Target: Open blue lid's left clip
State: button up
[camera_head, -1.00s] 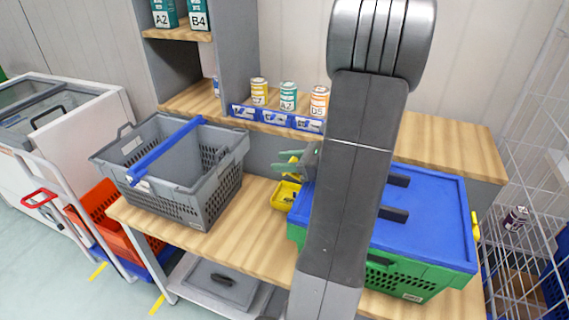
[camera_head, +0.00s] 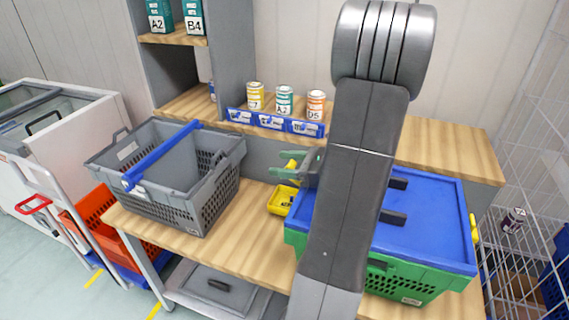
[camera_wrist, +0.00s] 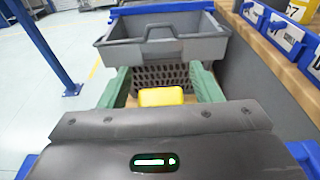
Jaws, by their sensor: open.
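The blue lid (camera_head: 430,225) lies on a green tote (camera_head: 418,283) at the right of the table. A yellow clip (camera_head: 473,228) is on its right side. My gripper (camera_head: 284,164) is open beside the lid's left edge, its green fingers pointing left. My arm hides part of the lid's left side.
A grey crate (camera_head: 205,190) with a blue bar stands farther left. Cans (camera_head: 284,100) and blue label holders (camera_head: 275,123) line the shelf behind. Bare table (camera_head: 235,240) lies between crate and tote.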

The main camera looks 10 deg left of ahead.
jog(key=v, duration=1.3)
jog(key=shift+s+d+b, duration=0.1)
jog(key=shift+d+b, duration=0.2)
jog(key=shift+b, duration=0.1)
jog(key=p+x, duration=0.1)
jog(key=x, duration=1.3)
